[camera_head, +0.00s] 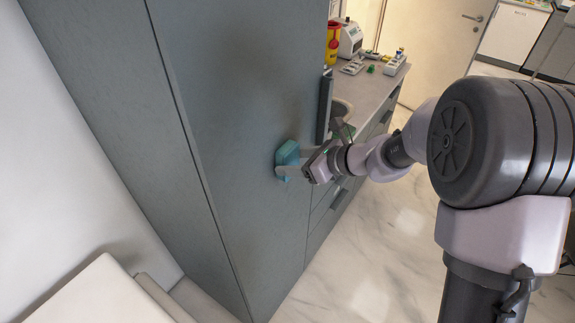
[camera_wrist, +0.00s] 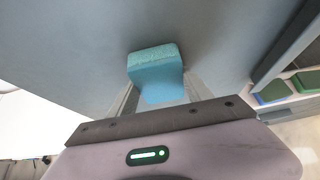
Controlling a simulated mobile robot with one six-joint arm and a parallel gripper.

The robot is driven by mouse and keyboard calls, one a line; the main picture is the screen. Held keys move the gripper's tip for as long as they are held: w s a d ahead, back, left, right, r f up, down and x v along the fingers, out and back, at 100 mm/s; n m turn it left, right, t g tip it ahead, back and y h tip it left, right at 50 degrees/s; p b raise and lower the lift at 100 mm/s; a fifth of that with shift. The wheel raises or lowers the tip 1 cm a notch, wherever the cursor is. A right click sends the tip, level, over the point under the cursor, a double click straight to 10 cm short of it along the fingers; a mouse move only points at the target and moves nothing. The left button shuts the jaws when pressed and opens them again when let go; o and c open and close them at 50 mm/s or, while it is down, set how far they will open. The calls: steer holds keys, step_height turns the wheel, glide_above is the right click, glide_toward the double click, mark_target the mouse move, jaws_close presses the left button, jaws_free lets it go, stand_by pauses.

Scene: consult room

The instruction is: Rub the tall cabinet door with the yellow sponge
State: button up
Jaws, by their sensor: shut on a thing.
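My gripper (camera_head: 284,167) is shut on a blue sponge (camera_head: 289,153) with a teal-green face. No yellow sponge shows. The sponge sits between the two fingers in the wrist view (camera_wrist: 155,70), its teal face toward the tall cabinet door (camera_head: 235,125). The door is a large, flat grey-blue panel, closed, and it fills much of the wrist view (camera_wrist: 75,40). The sponge is right at the door's surface, below and left of the dark handle (camera_head: 325,105). I cannot tell for certain whether it touches.
To the right is a counter (camera_head: 375,83) with a yellow container (camera_head: 333,45), a white device (camera_head: 350,38) and small items. Drawers with dark handles lie below it. A white surface (camera_head: 95,295) stands at lower left. The marble floor (camera_head: 375,240) is open at lower right.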

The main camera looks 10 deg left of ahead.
steer(key=shift+w+d, duration=0.25)
steer(key=shift+w, duration=0.55)
steer(key=b, duration=0.5)
glide_toward(259, 186)
steer(key=shift+x, duration=3.05)
steer(key=shift+s+d, duration=0.4)
steer(key=shift+d, duration=0.5)
steer(key=shift+s+d, duration=0.4)
steer(key=shift+d, duration=0.55)
steer(key=shift+s+d, duration=0.4)
steer(key=shift+d, duration=0.5)
steer(key=d, duration=0.1)
steer(key=s+d, duration=0.1)
steer(key=shift+d, duration=0.35)
